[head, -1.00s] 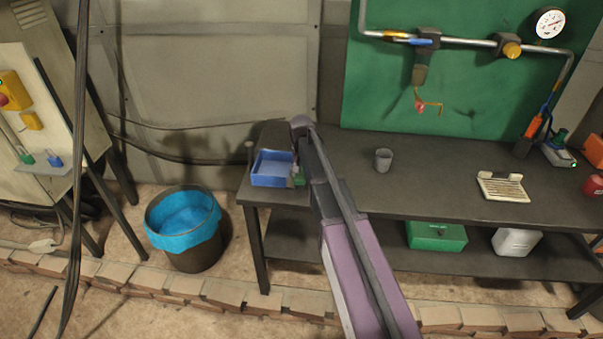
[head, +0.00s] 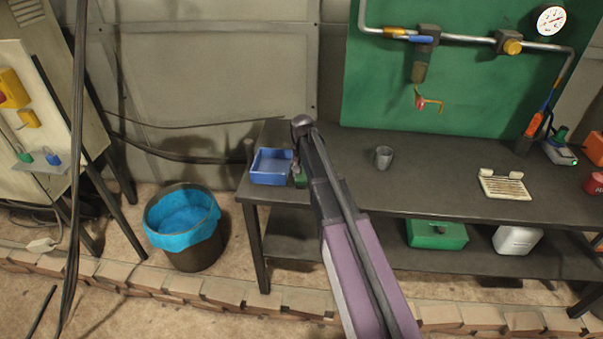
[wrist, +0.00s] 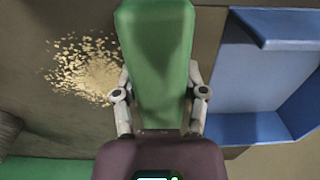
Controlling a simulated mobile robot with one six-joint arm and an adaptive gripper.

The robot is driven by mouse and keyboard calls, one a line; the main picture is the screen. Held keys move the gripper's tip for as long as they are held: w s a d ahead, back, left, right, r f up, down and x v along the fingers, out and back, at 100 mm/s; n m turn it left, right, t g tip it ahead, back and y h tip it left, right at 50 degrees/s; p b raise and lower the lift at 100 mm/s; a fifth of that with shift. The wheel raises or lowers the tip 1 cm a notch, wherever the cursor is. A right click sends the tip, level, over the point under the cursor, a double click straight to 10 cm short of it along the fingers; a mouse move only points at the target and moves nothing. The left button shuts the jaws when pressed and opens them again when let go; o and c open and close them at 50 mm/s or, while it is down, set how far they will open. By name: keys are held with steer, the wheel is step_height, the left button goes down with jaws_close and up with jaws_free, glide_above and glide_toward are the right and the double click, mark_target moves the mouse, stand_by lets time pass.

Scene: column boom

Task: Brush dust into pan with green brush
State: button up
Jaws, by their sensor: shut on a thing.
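My gripper (wrist: 160,108) is shut on the green brush (wrist: 154,50), which lies between its two fingers in the wrist view. A patch of pale dust (wrist: 88,70) lies on the dark bench top left of the brush there. The blue pan (wrist: 248,128) is right of the brush, with bare surface between them. In the head view the blue pan (head: 270,180) sits at the bench's left end. My gripper (head: 297,170) is just right of it, and a bit of the green brush (head: 301,181) shows. My arm hides the dust in the head view.
The dark bench (head: 440,190) carries a grey cup (head: 383,157) right of my arm and a pale slatted tray (head: 504,186) farther right. A bin with a blue liner (head: 184,222) stands on the floor left of the bench. The bench top between cup and tray is clear.

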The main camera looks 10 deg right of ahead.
steer(key=shift+s+d+r, duration=0.1)
steer(key=shift+s+d, duration=0.15)
steer(key=shift+d, duration=0.5)
steer(key=shift+s+d, duration=0.25)
steer(key=shift+d, duration=0.45)
steer(key=shift+d, duration=0.1)
steer(key=shift+s+d, duration=0.3)
steer(key=shift+d, duration=0.5)
steer(key=shift+s+d, duration=0.25)
steer(key=shift+d, duration=0.5)
steer(key=shift+d, duration=0.1)
steer(key=shift+s+d, duration=0.25)
steer(key=shift+d, duration=0.5)
steer(key=shift+s+d, duration=0.25)
steer(key=shift+d, duration=0.5)
steer(key=shift+d, duration=0.1)
steer(key=shift+s+d+f, duration=0.1)
steer(key=shift+s+d, duration=0.2)
steer(key=shift+d, duration=0.5)
steer(key=shift+s+d+f, duration=0.1)
steer(key=shift+s+d, duration=0.15)
steer(key=shift+d, duration=0.5)
